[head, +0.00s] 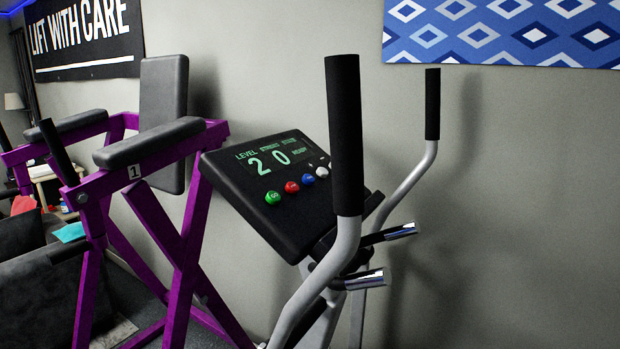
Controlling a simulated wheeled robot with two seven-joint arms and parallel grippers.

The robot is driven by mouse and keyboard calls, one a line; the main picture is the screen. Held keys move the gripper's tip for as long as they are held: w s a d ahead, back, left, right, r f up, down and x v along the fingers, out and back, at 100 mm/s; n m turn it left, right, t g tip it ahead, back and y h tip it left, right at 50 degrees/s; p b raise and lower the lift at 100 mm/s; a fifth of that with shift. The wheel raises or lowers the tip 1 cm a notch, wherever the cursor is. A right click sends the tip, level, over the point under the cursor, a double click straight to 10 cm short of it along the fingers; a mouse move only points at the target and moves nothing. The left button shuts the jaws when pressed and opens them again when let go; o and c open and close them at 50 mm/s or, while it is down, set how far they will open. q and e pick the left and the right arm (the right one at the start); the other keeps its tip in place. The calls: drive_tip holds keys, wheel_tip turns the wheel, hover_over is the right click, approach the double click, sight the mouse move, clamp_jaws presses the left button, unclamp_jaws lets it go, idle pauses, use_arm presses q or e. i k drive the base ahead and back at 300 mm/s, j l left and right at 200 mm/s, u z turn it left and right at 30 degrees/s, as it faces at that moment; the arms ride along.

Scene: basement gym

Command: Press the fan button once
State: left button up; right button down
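A tilted black exercise-machine console (276,190) stands in the middle of the head view. Its lit screen (276,157) shows a large "20" in green, with small words around it. Below the screen is a row of round buttons: a green button (272,197) that seems to read "GO", a red button (292,187), a blue button (308,180) and a white button (322,172). The other labels are too small to read, so I cannot tell by label which is the fan button. Neither of my grippers is in view.
A tall black-gripped handlebar (344,135) rises just right of the console, in front of its right side. A second handlebar (432,105) stands farther right. Short chrome-ended handles (368,280) stick out below. A purple padded frame (190,215) is close on the left.

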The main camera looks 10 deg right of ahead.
sight(309, 180)
drive_tip(key=j+z, duration=0.15)
drive_tip(key=j, duration=0.3)
drive_tip(key=k+j+z, duration=0.15)
drive_tip(key=j, duration=0.25)
drive_tip(key=k+j+z, duration=0.15)
drive_tip(key=j, duration=0.25)
drive_tip(key=i, duration=0.05)
